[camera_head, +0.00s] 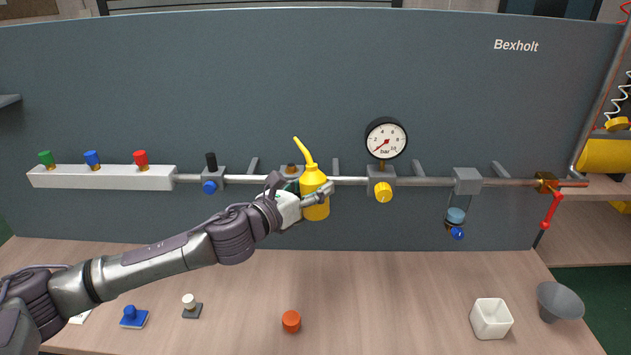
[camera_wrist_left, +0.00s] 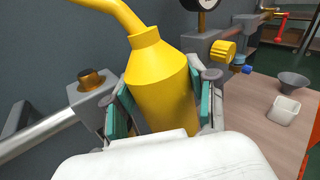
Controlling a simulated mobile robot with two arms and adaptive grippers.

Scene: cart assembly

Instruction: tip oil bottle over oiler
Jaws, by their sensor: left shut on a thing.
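The yellow oil bottle (camera_head: 313,181) has a long thin spout that bends up to the left. It stands close to upright in front of the pipe, off the table. My left gripper (camera_head: 307,196) is shut around its body; in the left wrist view the teal finger pads lie on both sides of the bottle (camera_wrist_left: 162,90). A grey block with a brass cap, which looks like the oiler (camera_head: 291,170), sits on the pipe just left of the bottle and is partly hidden by my gripper. The block also shows in the left wrist view (camera_wrist_left: 91,80). My right gripper is not in view.
A pressure gauge (camera_head: 386,138) and a yellow knob (camera_head: 383,192) are right of the bottle on the pipe. An orange cap (camera_head: 291,321), a white square cup (camera_head: 491,319) and a grey funnel (camera_head: 560,301) are on the table. The table's middle right is clear.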

